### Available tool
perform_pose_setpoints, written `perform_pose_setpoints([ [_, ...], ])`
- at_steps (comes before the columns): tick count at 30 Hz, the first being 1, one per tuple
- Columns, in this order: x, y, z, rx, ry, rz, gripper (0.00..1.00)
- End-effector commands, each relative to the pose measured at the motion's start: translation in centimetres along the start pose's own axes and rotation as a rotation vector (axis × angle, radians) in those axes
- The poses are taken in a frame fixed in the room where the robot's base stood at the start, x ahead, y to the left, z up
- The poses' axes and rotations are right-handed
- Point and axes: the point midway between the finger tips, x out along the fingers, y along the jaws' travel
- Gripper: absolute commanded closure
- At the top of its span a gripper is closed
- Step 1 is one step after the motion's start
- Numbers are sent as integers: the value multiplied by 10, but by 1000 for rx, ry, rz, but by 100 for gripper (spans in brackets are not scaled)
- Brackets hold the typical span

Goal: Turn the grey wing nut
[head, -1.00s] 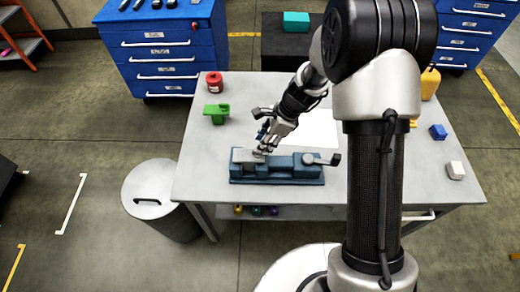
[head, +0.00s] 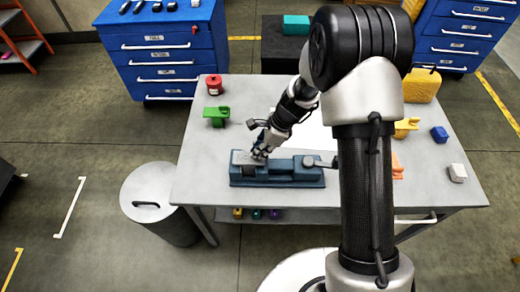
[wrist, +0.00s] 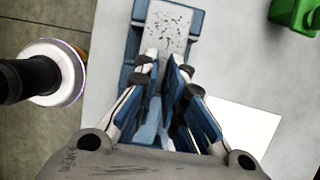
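The blue jig (head: 308,178) sits near the front edge of the grey table. A light grey speckled plate (head: 243,158) is on its left part; it also shows at the top of the wrist view (wrist: 168,28). My gripper (head: 259,158) points down at the jig, just right of this plate. In the wrist view my gripper (wrist: 164,62) has its fingertips close together at the plate's near edge, over the blue body. I cannot make out the grey wing nut; the fingers may hide it. Whether they touch or hold anything is not clear.
A green part (head: 216,115) and a red part (head: 214,84) stand at the table's left. A white sheet (wrist: 240,135) lies beside the jig. Yellow (head: 405,127), blue (head: 439,133) and pale (head: 457,172) pieces lie at the right. The table's front left is clear.

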Motion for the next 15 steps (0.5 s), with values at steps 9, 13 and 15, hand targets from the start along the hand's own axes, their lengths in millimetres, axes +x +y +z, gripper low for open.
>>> perform_pose_setpoints([
  [9,0,0,0,0,0,0,100],
  [13,0,0,0,-4,0,1,100],
  [15,0,0,0,-12,0,5,100],
])
